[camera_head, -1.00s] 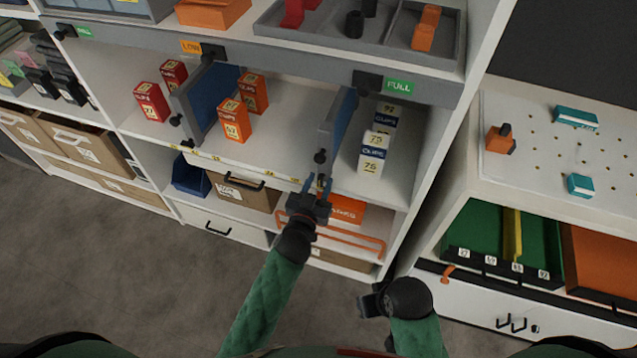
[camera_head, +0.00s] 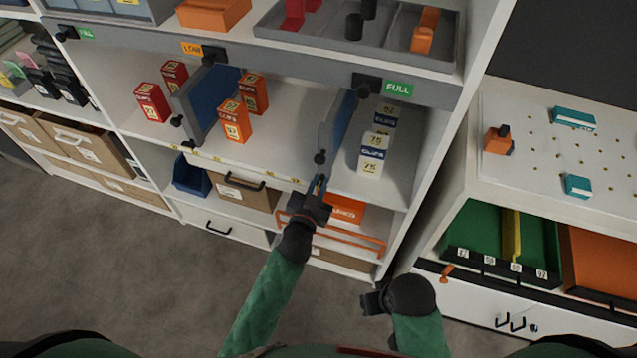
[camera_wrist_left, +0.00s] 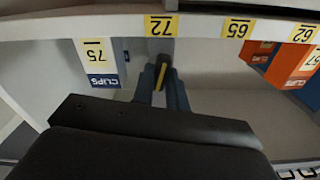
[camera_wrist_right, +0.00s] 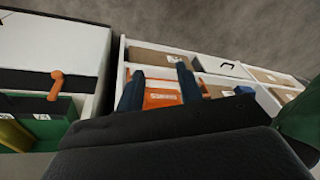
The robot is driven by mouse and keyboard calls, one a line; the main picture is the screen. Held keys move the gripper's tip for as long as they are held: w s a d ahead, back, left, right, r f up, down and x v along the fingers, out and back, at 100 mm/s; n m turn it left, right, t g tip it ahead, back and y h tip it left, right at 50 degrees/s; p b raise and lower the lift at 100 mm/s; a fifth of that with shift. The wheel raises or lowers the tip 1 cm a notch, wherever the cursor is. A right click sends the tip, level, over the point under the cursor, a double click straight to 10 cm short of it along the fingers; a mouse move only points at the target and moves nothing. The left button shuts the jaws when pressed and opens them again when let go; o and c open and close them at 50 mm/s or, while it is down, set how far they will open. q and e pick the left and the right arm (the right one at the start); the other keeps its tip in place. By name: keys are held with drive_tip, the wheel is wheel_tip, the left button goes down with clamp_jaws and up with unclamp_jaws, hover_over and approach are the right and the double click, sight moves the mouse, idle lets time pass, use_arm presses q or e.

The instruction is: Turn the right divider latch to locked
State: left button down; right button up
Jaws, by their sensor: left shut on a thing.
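The right divider (camera_head: 343,125) is a blue-grey upright panel on the middle shelf, with a dark knob (camera_head: 320,157) low on its front end. My left gripper (camera_head: 319,184) is at the shelf's front edge, just below that knob. In the left wrist view its fingers (camera_wrist_left: 163,85) are closed together on a small part with a yellow strip, which looks like the right divider's latch (camera_wrist_left: 161,77). The fingers hide most of it, so its turn cannot be read. My right gripper (camera_head: 373,300) is low in front of the shelf; its fingers stand apart and empty in the right wrist view (camera_wrist_right: 158,88).
White clips cartons (camera_head: 374,152) stand right of the divider; orange cartons (camera_head: 235,120) stand left. The left divider (camera_head: 195,105) is farther left. Below are a cardboard bin (camera_head: 245,193) and an orange rail (camera_head: 350,240). A pegboard bench (camera_head: 550,165) is at right.

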use_arm(q)
drive_tip(key=m, duration=0.2)
drive_tip(key=shift+m+p, duration=0.35)
drive_tip(key=shift+m, duration=0.05)
drive_tip(key=m, duration=0.2)
drive_tip(key=shift+d+m, duration=0.1)
drive_tip(key=shift+m, duration=0.3)
drive_tip(key=m+p, duration=0.1)
drive_tip(key=m, duration=0.6)
drive_tip(key=shift+f, duration=0.1)
drive_tip(key=shift+m, duration=1.2)
use_arm(e)
drive_tip(key=shift+s+d+r+g+h, duration=0.15)
drive_tip(key=shift+s+d+r+h, duration=0.1)
drive_tip(key=shift+d+r, duration=0.4)
drive_tip(key=shift+s+d+r+g+h, duration=0.15)
drive_tip(key=shift+s+d+r, duration=0.05)
drive_tip(key=shift+d+r, duration=0.4)
use_arm(q)
drive_tip(key=shift+m, duration=0.3)
use_arm(e)
drive_tip(key=shift+f, duration=0.2)
drive_tip(key=shift+s, duration=0.1)
